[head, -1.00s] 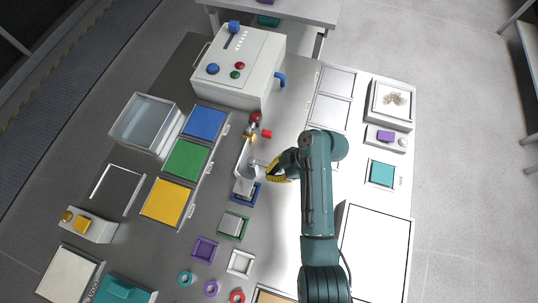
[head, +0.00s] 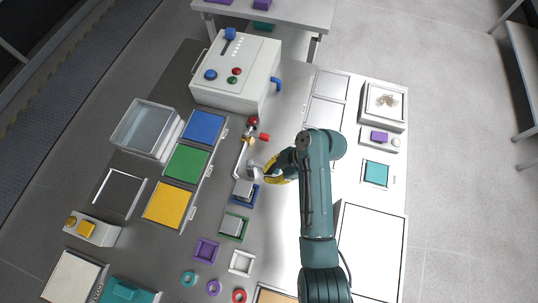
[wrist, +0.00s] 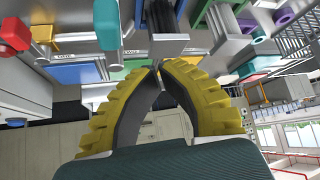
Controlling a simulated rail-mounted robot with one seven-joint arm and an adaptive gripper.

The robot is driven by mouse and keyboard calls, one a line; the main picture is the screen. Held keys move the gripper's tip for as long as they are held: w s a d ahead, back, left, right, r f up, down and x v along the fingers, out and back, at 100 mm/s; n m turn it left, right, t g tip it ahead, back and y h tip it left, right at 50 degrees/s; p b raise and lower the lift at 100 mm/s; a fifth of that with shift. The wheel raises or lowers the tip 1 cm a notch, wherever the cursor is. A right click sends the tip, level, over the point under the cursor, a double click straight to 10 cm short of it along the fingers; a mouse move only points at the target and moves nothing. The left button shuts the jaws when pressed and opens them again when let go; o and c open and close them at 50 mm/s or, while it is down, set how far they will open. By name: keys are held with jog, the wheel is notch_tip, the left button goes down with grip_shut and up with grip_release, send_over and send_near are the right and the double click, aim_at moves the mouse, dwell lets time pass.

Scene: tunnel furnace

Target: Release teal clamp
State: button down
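I cannot single out the teal clamp with certainty. A teal part (wrist: 252,67) shows right of my fingers in the wrist view. My gripper (head: 262,173) is low over the panel, beside a grey block (head: 244,188) in a blue frame. In the wrist view its yellow fingertips (wrist: 157,70) come together just below a grey block. I see nothing clearly held, though the tips' contact is partly hidden.
A white control box (head: 236,75) stands behind my gripper, with a red-ended fitting (head: 264,137) in front. Blue, green and yellow panels and a clear bin (head: 146,126) lie left. A green-framed block (head: 235,226) is nearby. The large white panel (head: 372,250) is bare.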

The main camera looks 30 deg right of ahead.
jog(key=r, duration=0.1)
jog(key=w+d+r, duration=0.2)
jog(key=r, duration=0.1)
jog(key=shift+w+d, duration=0.1)
jog(key=shift+d, duration=0.05)
dwell(0.4)
